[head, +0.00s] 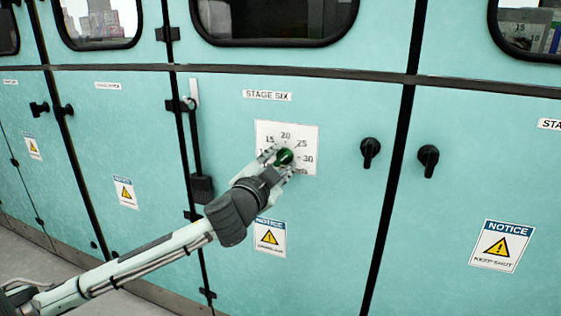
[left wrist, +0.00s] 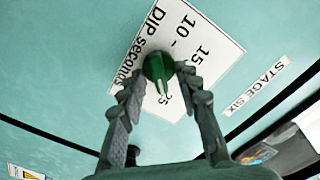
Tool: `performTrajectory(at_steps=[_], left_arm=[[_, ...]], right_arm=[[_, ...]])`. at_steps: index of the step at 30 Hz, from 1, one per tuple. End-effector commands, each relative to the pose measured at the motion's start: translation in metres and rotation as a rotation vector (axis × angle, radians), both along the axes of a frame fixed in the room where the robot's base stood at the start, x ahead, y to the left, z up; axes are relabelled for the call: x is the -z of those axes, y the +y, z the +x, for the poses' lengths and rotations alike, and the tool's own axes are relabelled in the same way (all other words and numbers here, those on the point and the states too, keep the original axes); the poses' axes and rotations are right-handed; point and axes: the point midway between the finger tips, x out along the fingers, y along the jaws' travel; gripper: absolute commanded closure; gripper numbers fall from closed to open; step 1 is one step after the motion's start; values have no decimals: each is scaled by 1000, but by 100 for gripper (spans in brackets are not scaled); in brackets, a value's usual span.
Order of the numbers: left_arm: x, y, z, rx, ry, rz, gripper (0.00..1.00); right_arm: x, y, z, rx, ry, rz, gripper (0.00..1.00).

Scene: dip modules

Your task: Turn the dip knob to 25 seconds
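The green dip knob (head: 285,157) sits on a white dial plate (head: 268,130) marked 15, 20, 25 and 30, under the STAGE SIX label. My left gripper (head: 280,158) is at the knob, its fingers on either side. In the left wrist view the knob (left wrist: 158,68) is between the two fingertips (left wrist: 160,74), with small gaps seeming to show. Its raised ridge runs roughly up and down the picture, its lower end near a partly hidden number that looks like 25. I cannot tell which end is the pointer. My right gripper is in neither view.
The STAGE SIX label (head: 267,95) is above the dial. Black turn handles (head: 370,152) (head: 428,160) stick out to the right. A door latch rod (head: 196,140) is to the left. A warning sign (head: 269,237) is below. The panel around the dial is flat and clear.

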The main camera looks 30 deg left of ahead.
Motion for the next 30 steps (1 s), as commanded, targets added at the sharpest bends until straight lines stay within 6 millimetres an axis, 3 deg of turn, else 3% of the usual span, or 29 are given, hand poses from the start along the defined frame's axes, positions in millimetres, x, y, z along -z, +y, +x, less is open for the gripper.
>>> performTrajectory(at_steps=[5,16,30], left_arm=[[2,-4,-12,3,3,-2,67],[2,-16,-65,1,2,-3,67],[0,-18,-73,-1,-1,0,67]], right_arm=[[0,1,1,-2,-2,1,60],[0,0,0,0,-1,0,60],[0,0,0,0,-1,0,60]])
